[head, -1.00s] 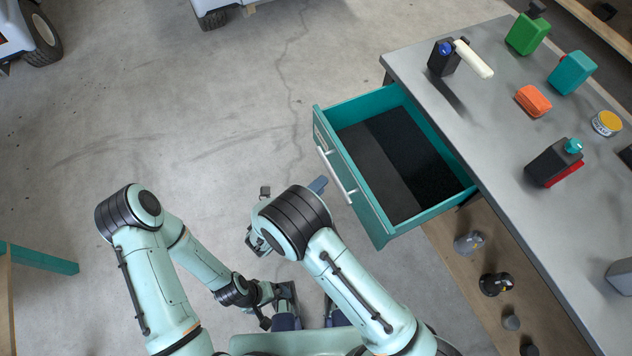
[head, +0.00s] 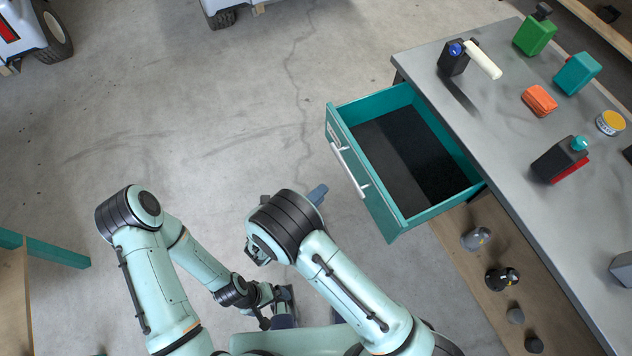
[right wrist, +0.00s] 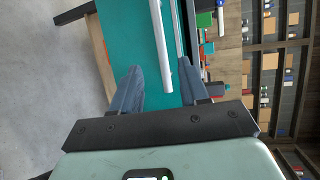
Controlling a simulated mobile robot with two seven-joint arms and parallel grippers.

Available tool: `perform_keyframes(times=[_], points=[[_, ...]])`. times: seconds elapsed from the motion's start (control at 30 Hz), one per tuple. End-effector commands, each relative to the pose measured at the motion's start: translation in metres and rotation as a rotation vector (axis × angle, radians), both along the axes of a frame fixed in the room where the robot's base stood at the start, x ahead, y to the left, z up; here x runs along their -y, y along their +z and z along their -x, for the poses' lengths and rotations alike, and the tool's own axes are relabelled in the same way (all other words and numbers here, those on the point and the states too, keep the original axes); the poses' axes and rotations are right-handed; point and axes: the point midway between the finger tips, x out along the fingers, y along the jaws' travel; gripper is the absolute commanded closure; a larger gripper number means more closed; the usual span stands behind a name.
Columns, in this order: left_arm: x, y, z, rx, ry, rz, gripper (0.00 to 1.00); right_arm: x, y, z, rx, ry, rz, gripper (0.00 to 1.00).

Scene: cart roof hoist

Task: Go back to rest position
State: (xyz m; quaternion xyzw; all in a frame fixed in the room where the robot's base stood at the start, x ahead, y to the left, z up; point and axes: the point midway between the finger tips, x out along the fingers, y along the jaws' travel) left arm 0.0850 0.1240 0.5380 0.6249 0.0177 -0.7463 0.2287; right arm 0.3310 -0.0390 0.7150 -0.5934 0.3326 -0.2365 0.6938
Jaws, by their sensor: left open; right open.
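My left gripper (head: 285,310) is low in the middle of the head view, over my own base and empty as far as it shows. My right gripper (head: 317,194) is mostly hidden behind its own arm; one blue-grey fingertip shows, left of the open drawer. In the right wrist view my right gripper (right wrist: 160,88) is open, its two fingers apart with nothing held between them. The teal drawer (head: 361,194) stands pulled out of the workbench, with a pale bar handle (head: 349,170). The handle also shows in the right wrist view (right wrist: 161,45), beyond the fingers.
The grey workbench (head: 480,140) carries a green canister (head: 534,36), a teal canister (head: 576,73), an orange pouch (head: 539,100) and a black bottle (head: 560,160). A wooden shelf (head: 462,268) below holds dark items. A teal-edged table (head: 55,250) stands left. Open concrete floor lies ahead.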

Motion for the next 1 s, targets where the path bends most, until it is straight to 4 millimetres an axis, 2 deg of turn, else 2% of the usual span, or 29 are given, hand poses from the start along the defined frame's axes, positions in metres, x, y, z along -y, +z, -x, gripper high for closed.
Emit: perform_keyframes(times=[0.23,0.33,0.47,0.53,0.57,0.6,0.67,0.73,0.8,0.9,0.97,1.0], points=[[0.0,0.0,0.0,0.0,0.0,0.0,0.0,0.0,0.0,0.0,0.0,0.0,0.0,0.56],[0.0,0.001,0.0,0.0,0.0,0.0,0.0,0.008,-0.006,0.003,-0.014,-0.028,-0.024,0.56],[0.0,0.006,-0.001,0.002,0.0,0.0,0.0,0.043,-0.035,0.026,-0.07,-0.192,-0.154,0.56],[0.0,0.01,-0.003,0.003,0.0,0.0,0.0,0.071,-0.059,0.054,-0.103,-0.365,-0.278,0.56],[0.0,0.012,-0.003,0.004,0.0,0.0,0.0,0.083,-0.07,0.07,-0.112,-0.46,-0.34,0.56],[0.0,0.016,-0.004,0.006,0.0,0.0,0.0,0.095,-0.084,0.095,-0.115,-0.604,-0.426,0.56],[0.0,0.021,-0.006,0.008,0.0,0.0,0.0,0.109,-0.102,0.135,-0.095,-0.852,-0.554,0.56],[0.0,0.027,-0.008,0.01,0.0,0.0,0.0,0.111,-0.117,0.186,-0.021,-1.202,-0.697,0.56],[0.0,0.034,-0.011,0.013,0.0,0.0,0.0,0.1,-0.123,0.228,0.117,-1.58,-0.805,0.56],[0.0,0.044,-0.014,0.017,0.0,0.001,0.0,0.073,-0.122,0.26,0.42,-2.118,-0.871,0.56],[0.0,0.049,-0.017,0.02,0.0,0.0,0.0,0.058,-0.118,0.263,0.66,-2.423,-0.853,0.56],[0.0,0.053,-0.018,0.022,0.0,0.0,0.0,0.052,-0.116,0.26,0.838,-2.605,-0.816,0.56]])
